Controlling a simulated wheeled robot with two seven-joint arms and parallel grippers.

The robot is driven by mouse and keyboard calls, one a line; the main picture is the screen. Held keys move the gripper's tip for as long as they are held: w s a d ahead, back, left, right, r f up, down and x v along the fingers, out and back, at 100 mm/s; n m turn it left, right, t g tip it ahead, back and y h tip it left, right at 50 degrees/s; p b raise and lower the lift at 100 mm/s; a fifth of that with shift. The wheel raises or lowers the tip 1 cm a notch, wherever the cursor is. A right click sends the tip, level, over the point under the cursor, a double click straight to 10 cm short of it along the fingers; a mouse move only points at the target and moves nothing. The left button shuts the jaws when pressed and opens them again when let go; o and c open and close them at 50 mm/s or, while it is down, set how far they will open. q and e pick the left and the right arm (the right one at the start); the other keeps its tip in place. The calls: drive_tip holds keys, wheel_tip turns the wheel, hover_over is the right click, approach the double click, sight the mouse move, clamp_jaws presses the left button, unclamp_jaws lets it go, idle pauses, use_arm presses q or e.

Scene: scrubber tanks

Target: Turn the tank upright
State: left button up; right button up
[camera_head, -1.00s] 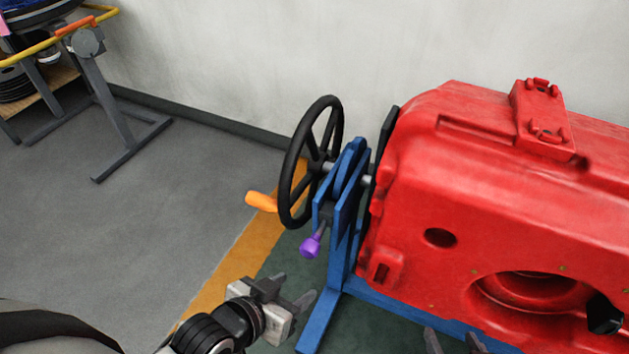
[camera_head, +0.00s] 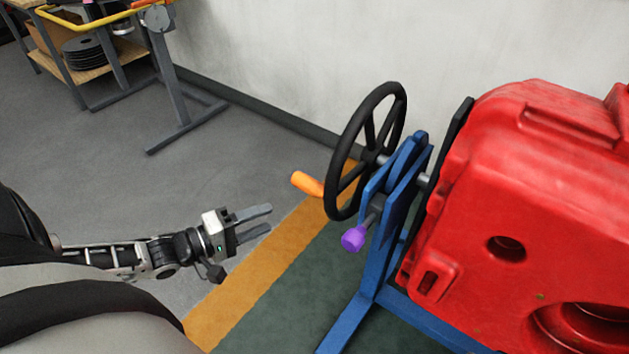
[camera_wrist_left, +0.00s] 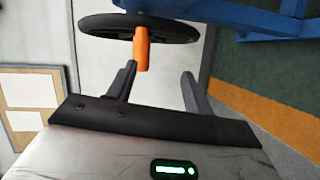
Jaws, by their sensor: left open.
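The red tank (camera_head: 500,190) is mounted on a blue stand (camera_head: 375,255) at the right of the head view, with its round openings facing me. A black handwheel (camera_head: 345,185) with an orange handle (camera_head: 307,184) is on the stand's left side. A purple knob (camera_head: 354,238) sits below the wheel. My left gripper (camera_head: 254,222) is open and empty, left of the orange handle and apart from it. In the left wrist view the orange handle (camera_wrist_left: 141,52) appears beyond the open fingers (camera_wrist_left: 158,88), with the wheel (camera_wrist_left: 125,24) behind it. My right gripper is not in view.
A grey-legged cart (camera_head: 175,90) with a yellow rail and a shelf table (camera_head: 85,70) with black discs stand at the back left. A pale wall runs behind the stand. The grey floor left of the orange stripe (camera_head: 260,265) is clear.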

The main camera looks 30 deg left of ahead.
sight(314, 181)
use_arm(q)
drive_tip(key=shift+n+t+h, duration=0.4)
drive_tip(key=shift+n, duration=0.1)
drive_tip(key=b+x, duration=0.1)
drive_tip(key=x, duration=0.3)
drive_tip(key=a+r+b+x, duration=0.1)
drive_tip(key=x, duration=0.4)
drive_tip(key=w+a+r+x, duration=0.1)
drive_tip(key=x, duration=0.3)
drive_tip(key=shift+w+r+b, duration=0.1)
drive_tip(key=shift+w+b, duration=0.1)
drive_tip(key=shift+b, duration=0.2)
drive_tip(key=shift+w+d, duration=0.4)
drive_tip(key=shift+w, duration=0.2)
clamp_jaws()
